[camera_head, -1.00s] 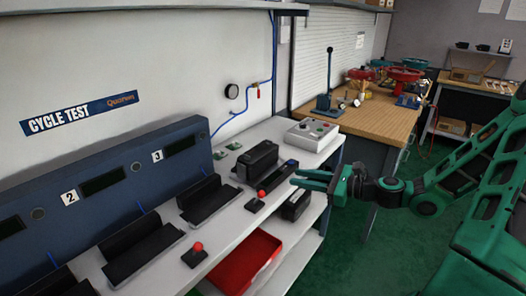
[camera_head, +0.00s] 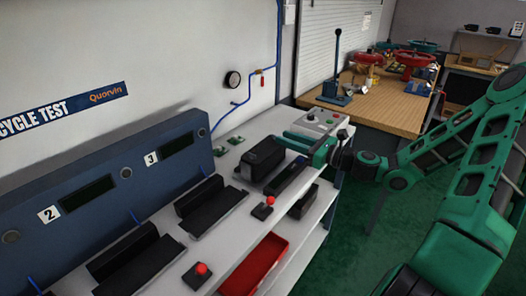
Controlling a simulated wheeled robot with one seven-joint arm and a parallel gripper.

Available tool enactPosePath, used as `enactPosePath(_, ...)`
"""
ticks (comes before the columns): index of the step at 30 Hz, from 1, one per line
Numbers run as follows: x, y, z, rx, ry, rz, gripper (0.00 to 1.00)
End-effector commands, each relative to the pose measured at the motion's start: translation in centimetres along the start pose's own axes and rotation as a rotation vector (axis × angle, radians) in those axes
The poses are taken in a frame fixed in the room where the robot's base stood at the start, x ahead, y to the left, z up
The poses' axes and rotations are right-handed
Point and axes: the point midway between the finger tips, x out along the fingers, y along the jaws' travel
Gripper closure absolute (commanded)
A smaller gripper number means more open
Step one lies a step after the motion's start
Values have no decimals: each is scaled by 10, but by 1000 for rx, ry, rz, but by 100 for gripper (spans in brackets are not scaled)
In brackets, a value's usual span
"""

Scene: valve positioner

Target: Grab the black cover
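The black cover (camera_head: 264,158) appears to be the boxy black piece standing at the far right part of the white bench. My gripper (camera_head: 283,139) is beside the cover's upper right end, with its green fingers pointing left. A gap shows between the two fingers, and nothing is seen held between them. I cannot tell whether a fingertip touches the cover. A dark elongated part (camera_head: 288,176) lies on the bench just right of the cover, below my gripper.
The white bench (camera_head: 232,222) also carries black cradles (camera_head: 213,204), red-knobbed switches (camera_head: 263,208) and a grey control box (camera_head: 315,123). A red bin (camera_head: 256,266) sits on the shelf below. A blue numbered panel (camera_head: 110,190) runs along the back left.

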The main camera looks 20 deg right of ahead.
Motion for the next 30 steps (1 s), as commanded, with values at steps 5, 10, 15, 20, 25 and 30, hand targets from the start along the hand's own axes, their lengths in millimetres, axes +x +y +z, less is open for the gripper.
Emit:
enactPosePath(5, 6, -2, 0, 0, -1, -4, 73)
enactPosePath(10, 24, 1, -2, 1, -2, -2, 73)
enactPosePath(15, 48, 2, -2, 0, -1, -2, 73)
enactPosePath(20, 54, 0, -3, 0, -1, -5, 73)
enactPosePath(25, 54, 1, -3, 0, 0, -4, 83)
enactPosePath(30, 53, 0, -3, 0, 0, -4, 100)
